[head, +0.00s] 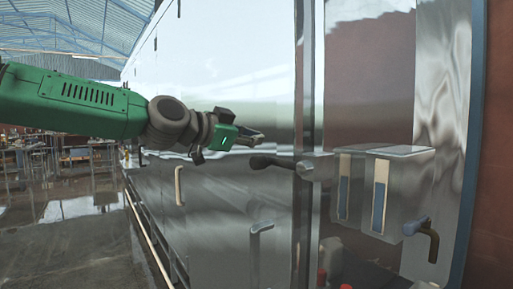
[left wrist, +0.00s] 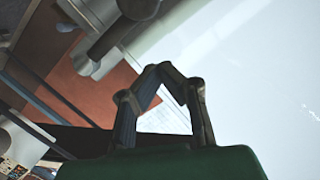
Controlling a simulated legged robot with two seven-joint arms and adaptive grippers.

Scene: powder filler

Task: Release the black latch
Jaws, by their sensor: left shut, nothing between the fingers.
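The black latch (head: 270,161) is a dark, rounded handle on a metal pivot (head: 316,166) at the machine's door edge in the head view. It points left, roughly level. In the left wrist view a dark latch end (left wrist: 137,8) shows at the top, beyond the fingers. My left gripper (head: 258,138) is just above and slightly left of the latch in the head view and appears apart from it. Its fingers (left wrist: 165,70) meet at the tips in the left wrist view, with nothing held. My right gripper is not in view.
A large shiny metal door (head: 215,205) carries a pale handle (head: 179,186) and a grey handle (head: 256,240). Right of the latch are two metal boxes (head: 405,190) and a dark, bent handle (head: 431,240). Open floor (head: 60,235) lies at the left.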

